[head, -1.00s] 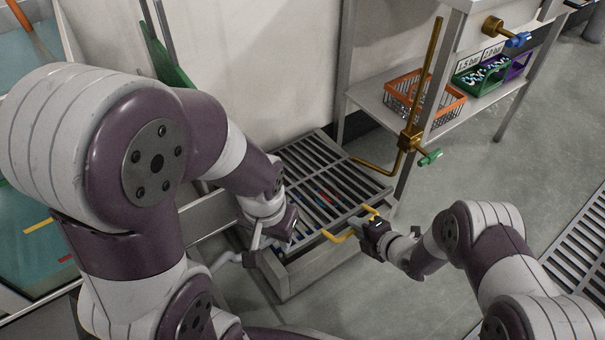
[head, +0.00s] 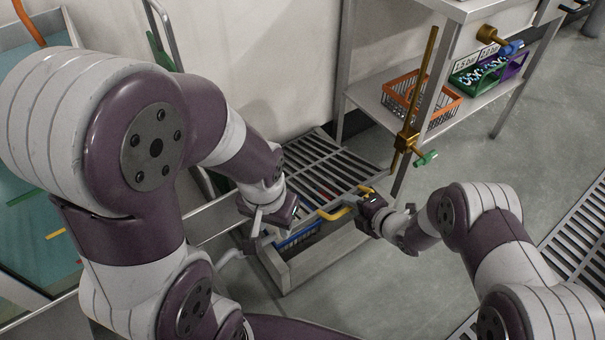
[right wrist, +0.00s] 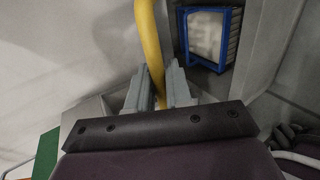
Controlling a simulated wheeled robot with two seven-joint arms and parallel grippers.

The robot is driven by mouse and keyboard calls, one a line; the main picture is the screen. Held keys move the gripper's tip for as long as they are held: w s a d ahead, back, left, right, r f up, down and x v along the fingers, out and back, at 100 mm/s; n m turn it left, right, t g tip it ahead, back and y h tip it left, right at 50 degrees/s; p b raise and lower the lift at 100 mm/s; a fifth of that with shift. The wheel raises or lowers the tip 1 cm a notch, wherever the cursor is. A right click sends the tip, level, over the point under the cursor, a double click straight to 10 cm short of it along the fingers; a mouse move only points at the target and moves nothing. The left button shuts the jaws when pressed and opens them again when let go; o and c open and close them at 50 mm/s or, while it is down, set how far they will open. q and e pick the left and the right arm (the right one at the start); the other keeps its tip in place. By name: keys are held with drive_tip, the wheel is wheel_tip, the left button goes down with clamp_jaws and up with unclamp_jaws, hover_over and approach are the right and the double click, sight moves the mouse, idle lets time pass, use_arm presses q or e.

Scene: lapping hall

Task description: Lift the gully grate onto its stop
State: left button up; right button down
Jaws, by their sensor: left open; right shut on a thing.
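The slatted grey gully grate (head: 350,160) lies hinged up at its near side over the box-like gully frame (head: 325,262), with a gap below its near edge. A yellow handle (head: 337,214) sits on that edge. My right gripper (head: 368,205) is shut on the handle at its right part; in the right wrist view the fingers (right wrist: 160,88) close around the yellow bar (right wrist: 150,40). My left gripper (head: 280,212) is open at the grate's near left corner; its fingertips are mostly hidden, so contact is unclear. I cannot make out the stop for certain.
A blue basket (head: 298,237) shows inside the gully, also in the right wrist view (right wrist: 212,36). A brass pipe with a green valve (head: 426,158) stands right of the grate, before a shelf (head: 385,102) with an orange basket (head: 404,90).

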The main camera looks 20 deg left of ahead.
drive_tip(key=r+p, duration=0.1)
drive_tip(key=w+a+r+p, duration=0.1)
drive_tip(key=r, duration=0.1)
drive_tip(key=a+r+p, duration=0.1)
drive_tip(key=r, duration=0.1)
drive_tip(key=shift+w, duration=0.25)
drive_tip(key=r+p, duration=0.1)
drive_tip(key=w+a+r, duration=0.1)
drive_tip(key=r, duration=0.1)
drive_tip(key=a+r+p, duration=0.1)
drive_tip(key=shift+w+a+r+p, duration=0.25)
drive_tip(key=shift+w+p, duration=0.05)
drive_tip(key=shift+w, duration=0.1)
